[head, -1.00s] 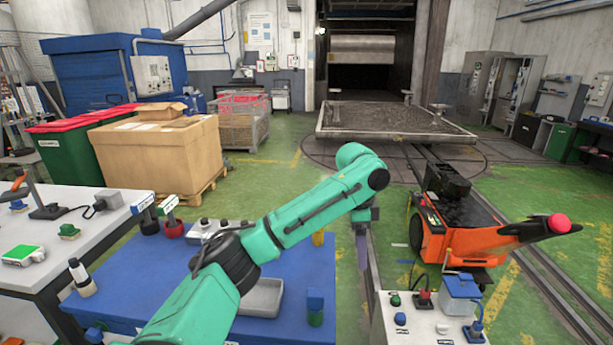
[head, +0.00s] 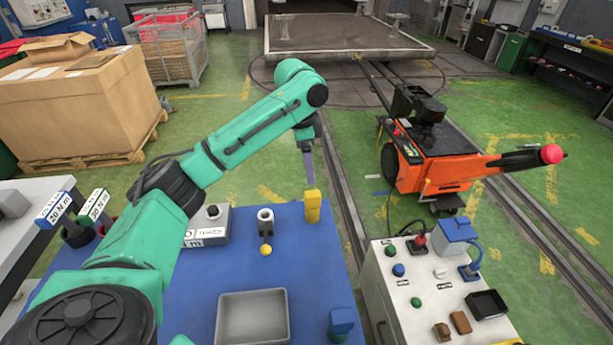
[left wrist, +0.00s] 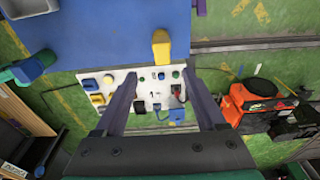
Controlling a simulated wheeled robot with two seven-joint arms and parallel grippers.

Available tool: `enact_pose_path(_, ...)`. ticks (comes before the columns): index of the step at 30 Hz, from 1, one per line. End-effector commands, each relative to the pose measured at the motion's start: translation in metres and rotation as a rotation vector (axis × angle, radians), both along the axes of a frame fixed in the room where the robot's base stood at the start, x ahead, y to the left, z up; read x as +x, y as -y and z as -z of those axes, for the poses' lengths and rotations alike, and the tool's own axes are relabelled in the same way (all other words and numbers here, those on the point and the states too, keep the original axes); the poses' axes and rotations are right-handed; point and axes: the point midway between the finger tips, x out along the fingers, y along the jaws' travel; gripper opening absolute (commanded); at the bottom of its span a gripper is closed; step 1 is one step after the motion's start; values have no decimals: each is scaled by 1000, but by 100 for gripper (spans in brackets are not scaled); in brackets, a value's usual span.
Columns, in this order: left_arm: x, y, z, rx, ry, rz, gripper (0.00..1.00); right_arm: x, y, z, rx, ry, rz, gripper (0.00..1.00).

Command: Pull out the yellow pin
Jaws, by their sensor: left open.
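A yellow upright piece (head: 312,206) stands at the far right corner of the blue table (head: 190,300). It also shows at the table edge in the left wrist view (left wrist: 161,46). A yellow ball (head: 266,250) sits by a small dark ringed holder on the same table. I cannot tell for sure which of these is the yellow pin. My left gripper (head: 309,180) appears just above or behind the upright piece in the head view. In the left wrist view its purple fingers (left wrist: 165,88) are apart and nothing is between them. My right gripper is not in view.
A grey tray (head: 252,320) and a blue block (head: 341,324) are nearer on the table. A white control panel (head: 428,290) stands to the right. An orange rail vehicle (head: 440,170) stands beyond, beside the rails. Green floor is open between table and rails.

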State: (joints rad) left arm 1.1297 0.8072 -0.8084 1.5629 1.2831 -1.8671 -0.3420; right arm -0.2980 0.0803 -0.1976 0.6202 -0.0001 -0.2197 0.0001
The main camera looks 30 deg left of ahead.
Motion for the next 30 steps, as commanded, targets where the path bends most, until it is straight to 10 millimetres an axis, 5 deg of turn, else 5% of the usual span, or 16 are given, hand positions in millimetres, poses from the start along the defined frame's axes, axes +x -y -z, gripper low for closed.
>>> enact_pose_path(6, 3, 4, 53, 1, -6, -3, 72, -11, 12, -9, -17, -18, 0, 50)
enact_pose_path(12, 7, 8, 97, 0, -3, -2, 72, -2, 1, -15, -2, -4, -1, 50)
enact_pose_path(24, 8, 10, 116, 1, -1, -1, 72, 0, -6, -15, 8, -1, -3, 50)
enact_pose_path(26, 8, 10, 116, 1, -1, -1, 53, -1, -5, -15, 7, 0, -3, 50)
enact_pose_path(30, 8, 10, 116, 1, 0, -2, 0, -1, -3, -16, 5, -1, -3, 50)
